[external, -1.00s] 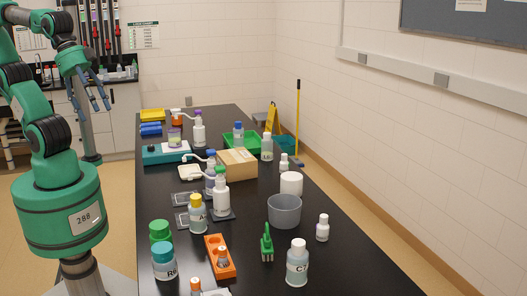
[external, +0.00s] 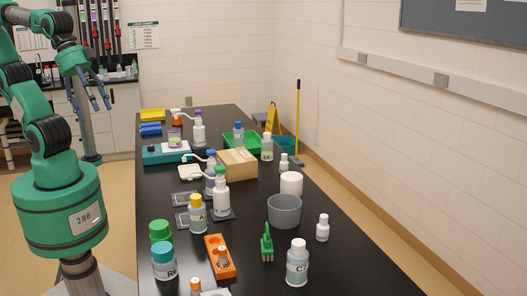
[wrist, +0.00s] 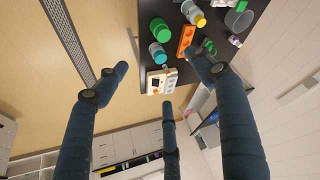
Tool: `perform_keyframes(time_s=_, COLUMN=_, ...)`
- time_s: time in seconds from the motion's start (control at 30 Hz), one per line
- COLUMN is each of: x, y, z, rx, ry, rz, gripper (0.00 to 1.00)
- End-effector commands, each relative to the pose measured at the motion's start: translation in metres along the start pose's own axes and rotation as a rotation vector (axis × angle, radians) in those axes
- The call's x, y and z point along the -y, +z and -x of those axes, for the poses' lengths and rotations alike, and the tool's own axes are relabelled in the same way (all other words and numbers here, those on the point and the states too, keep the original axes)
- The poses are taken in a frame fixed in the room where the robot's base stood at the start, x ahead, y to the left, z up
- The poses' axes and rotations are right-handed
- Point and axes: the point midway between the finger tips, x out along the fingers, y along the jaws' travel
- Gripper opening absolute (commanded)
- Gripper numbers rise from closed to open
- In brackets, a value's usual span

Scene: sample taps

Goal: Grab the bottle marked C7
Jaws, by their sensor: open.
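The bottle marked C7 (external: 297,267) stands upright at the near right of the black bench in the external view. It is clear with a white cap, pale liquid and a white label. My gripper (external: 101,104) is at the upper left in the external view, off the bench's left side and far from C7. In the wrist view my gripper (wrist: 160,75) has its three dark blue fingers spread, with nothing between them. I cannot make out C7 in the wrist view; a finger may hide it.
Near C7 stand a green brush-like item (external: 267,243), a small white-capped bottle (external: 322,229) and a grey beaker (external: 285,211). Left of it are an orange rack (external: 219,257) and the R6 bottle (external: 164,262). The bench (external: 340,265) is bare to its right.

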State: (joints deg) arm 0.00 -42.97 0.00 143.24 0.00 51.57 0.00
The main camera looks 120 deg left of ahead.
Motion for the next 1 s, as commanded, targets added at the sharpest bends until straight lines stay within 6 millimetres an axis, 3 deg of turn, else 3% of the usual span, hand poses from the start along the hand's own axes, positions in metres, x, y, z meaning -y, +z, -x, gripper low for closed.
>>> perform_keyframes(time_s=0.23, x=0.0, y=-0.004, z=0.001, rx=0.002, ry=0.0, rz=0.003, gripper=0.68)
perform_keyframes(time_s=0.43, x=0.001, y=-0.026, z=0.003, rx=0.017, ry=-0.001, rz=0.017, gripper=0.68)
perform_keyframes(time_s=0.73, x=0.004, y=-0.091, z=0.002, rx=0.062, ry=-0.006, rz=0.062, gripper=0.68)
perform_keyframes(time_s=1.0, x=0.007, y=-0.156, z=-0.01, rx=0.103, ry=-0.011, rz=0.107, gripper=0.68)
